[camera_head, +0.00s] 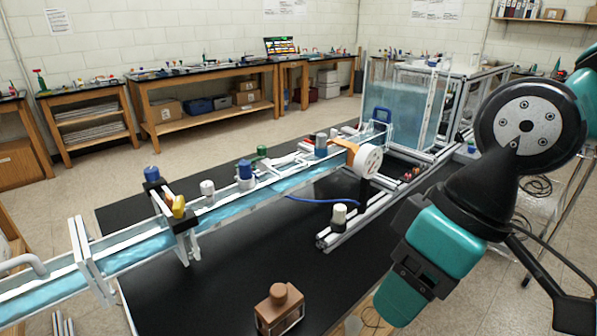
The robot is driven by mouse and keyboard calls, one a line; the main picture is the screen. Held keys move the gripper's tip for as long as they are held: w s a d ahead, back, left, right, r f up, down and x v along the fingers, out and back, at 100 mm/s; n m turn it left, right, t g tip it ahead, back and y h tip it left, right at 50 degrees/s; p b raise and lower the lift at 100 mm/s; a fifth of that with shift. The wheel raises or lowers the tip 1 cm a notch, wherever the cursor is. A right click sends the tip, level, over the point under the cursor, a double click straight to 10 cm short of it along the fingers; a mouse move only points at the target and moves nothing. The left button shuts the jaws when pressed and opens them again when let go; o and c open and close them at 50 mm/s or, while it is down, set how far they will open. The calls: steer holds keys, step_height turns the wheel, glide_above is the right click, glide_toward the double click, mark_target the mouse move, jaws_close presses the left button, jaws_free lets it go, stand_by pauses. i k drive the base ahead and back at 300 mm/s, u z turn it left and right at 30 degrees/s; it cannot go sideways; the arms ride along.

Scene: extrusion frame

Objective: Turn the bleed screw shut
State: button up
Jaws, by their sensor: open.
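A long clear water channel (225,212) crosses the black table from lower left to the back. Several small capped fittings sit along it: a blue-capped one (152,174), a grey one (208,188), another blue one (245,170), a green one (262,151) and a grey-topped one (321,141). A white-topped knob (339,214) stands on a metal extrusion rail near the middle. I cannot tell which of these is the bleed screw, or how far it is turned. My arm fills the right side; my gripper's fingers do not show.
A white round wheel (369,161) on an orange bracket sits by the channel. A clear water tank (408,100) in an extrusion frame stands behind. A blue hose (322,200) lies beside the channel. The black tabletop (235,277) is mostly clear in front.

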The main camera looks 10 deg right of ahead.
mark_target(207, 187)
steer(key=z, duration=1.35)
steer(key=i, duration=0.65)
steer(key=u, duration=2.5)
